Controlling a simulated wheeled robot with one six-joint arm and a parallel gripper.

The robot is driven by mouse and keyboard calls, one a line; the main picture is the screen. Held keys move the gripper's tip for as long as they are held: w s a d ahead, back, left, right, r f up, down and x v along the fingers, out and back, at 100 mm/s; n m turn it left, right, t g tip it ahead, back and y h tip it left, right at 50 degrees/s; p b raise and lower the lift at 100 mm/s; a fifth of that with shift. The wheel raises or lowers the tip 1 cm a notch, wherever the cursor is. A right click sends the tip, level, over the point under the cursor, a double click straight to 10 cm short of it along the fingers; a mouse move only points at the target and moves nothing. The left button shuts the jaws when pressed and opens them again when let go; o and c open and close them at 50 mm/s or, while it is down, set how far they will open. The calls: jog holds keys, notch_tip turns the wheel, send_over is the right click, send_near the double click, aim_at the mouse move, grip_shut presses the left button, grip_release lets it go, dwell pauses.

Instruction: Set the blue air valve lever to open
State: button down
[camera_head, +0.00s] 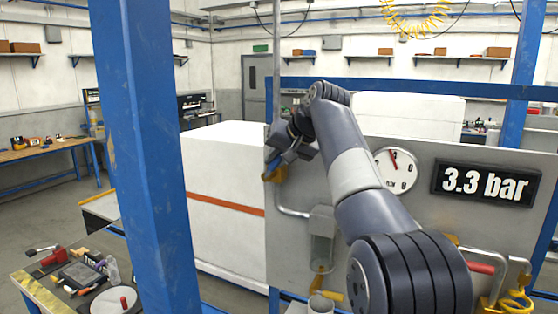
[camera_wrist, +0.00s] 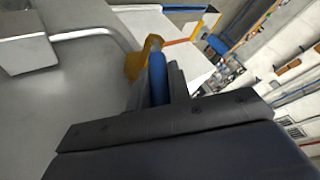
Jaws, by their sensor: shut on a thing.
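The valve is a yellow-brass body (camera_head: 274,175) on a grey pipe at the left edge of the metal panel. In the wrist view the brass body (camera_wrist: 141,60) sits just beyond my fingers. Its blue lever (camera_wrist: 158,78) lies between the fingers, and a little of the blue lever (camera_head: 271,163) shows in the head view. My gripper (camera_head: 276,150) is shut on the lever, and its fingers hide much of it. I cannot tell the lever's exact angle to the pipe.
The panel (camera_head: 300,258) carries a round gauge (camera_head: 396,170) and a display (camera_head: 486,184) reading 3.3 bar. A grey pipe (camera_head: 277,60) runs down to the valve. A blue post (camera_head: 150,150) stands left. A tool-covered table (camera_head: 50,295) is at lower left, and a white block (camera_head: 222,175) stands behind.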

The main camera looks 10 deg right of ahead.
jog(key=shift+w+a+r+g+h, duration=0.1)
jog(key=shift+w+a+g+h, duration=0.1)
jog(key=shift+g+h, duration=0.1)
jog(key=shift+a+h, duration=0.15)
jog(key=shift+h, duration=0.15)
dwell(0.5)
jog(key=c, duration=1.3)
grip_release()
jog(key=shift+c, duration=0.2)
jog(key=shift+o, duration=0.2)
jog(key=shift+r, duration=0.1)
